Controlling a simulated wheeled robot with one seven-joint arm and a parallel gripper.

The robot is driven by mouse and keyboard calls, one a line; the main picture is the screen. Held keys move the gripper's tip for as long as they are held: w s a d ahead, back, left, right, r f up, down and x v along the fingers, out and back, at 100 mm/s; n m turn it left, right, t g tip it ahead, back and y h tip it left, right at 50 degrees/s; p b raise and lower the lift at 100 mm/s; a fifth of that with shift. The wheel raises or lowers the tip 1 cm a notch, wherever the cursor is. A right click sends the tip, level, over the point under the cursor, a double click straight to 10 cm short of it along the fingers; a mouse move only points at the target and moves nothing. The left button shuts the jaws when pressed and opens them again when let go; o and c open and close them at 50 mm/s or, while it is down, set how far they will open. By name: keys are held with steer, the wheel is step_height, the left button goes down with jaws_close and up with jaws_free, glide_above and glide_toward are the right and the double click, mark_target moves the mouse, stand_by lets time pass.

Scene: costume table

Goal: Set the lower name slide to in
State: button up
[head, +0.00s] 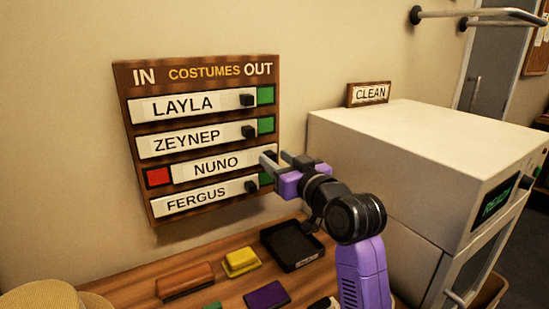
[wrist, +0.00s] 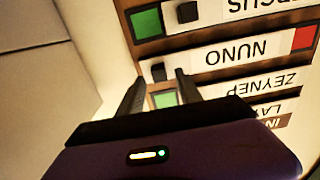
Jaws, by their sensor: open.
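The in/out board (head: 128,75) hangs on the wall with several name slides. The NUNO slide (head: 215,166) sits toward OUT, with a red square (head: 158,177) bare at its left end. Below it, the bottom FERGUS slide (head: 197,200) sits toward IN, with green (head: 266,179) at its right. FERGUS has a black knob (head: 251,186). My gripper (head: 277,159) is open at the right end of the NUNO row. In the wrist view, the NUNO knob (wrist: 158,71) lies between the open fingertips (wrist: 160,76); I cannot tell whether they touch it.
The LAYLA (head: 185,106) and ZEYNEP (head: 188,139) slides above both show green at right. A white machine (head: 390,140) with a CLEAN sign (head: 370,93) stands right of the board. Below lie a black tray (head: 291,246), a yellow block (head: 240,262) and a brown brush (head: 185,280).

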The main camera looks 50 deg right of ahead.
steer(key=shift+w+d, duration=0.15)
steer(key=shift+w, duration=0.45)
jaws_close()
stand_by(1.1)
